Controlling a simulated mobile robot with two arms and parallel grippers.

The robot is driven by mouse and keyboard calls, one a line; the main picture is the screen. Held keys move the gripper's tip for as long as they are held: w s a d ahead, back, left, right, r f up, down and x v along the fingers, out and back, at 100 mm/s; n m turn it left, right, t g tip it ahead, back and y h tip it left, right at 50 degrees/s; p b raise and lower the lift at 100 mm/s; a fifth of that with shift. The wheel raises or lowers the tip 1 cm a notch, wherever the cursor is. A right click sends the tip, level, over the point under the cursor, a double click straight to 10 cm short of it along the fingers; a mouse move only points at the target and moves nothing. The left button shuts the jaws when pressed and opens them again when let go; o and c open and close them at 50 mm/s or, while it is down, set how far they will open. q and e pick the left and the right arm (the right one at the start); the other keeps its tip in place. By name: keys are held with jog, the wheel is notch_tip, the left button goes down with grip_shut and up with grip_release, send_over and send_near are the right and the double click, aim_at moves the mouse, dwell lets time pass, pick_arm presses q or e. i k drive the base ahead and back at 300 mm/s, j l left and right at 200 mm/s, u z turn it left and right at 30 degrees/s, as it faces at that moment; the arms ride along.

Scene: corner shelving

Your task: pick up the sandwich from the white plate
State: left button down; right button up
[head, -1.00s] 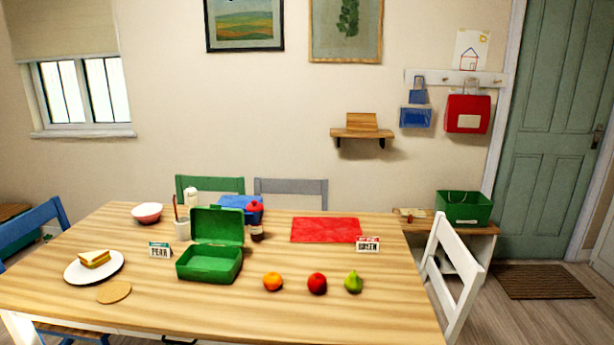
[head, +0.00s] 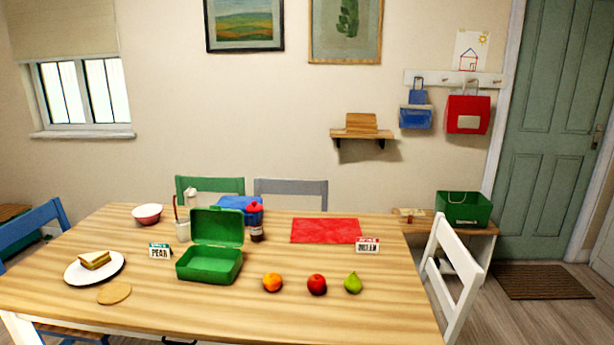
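The sandwich (head: 95,260) lies on the white plate (head: 74,275) at the left side of the wooden table. It looks like a cut piece with pale bread and a darker filling, and nothing covers it. Neither of my grippers shows in the head view.
A blue chair (head: 30,226) is at the left.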

aim_at(91, 262)
jog(key=u, duration=1.25)
jog(key=i+l+z, duration=0.15)
jog(key=i, duration=0.2)
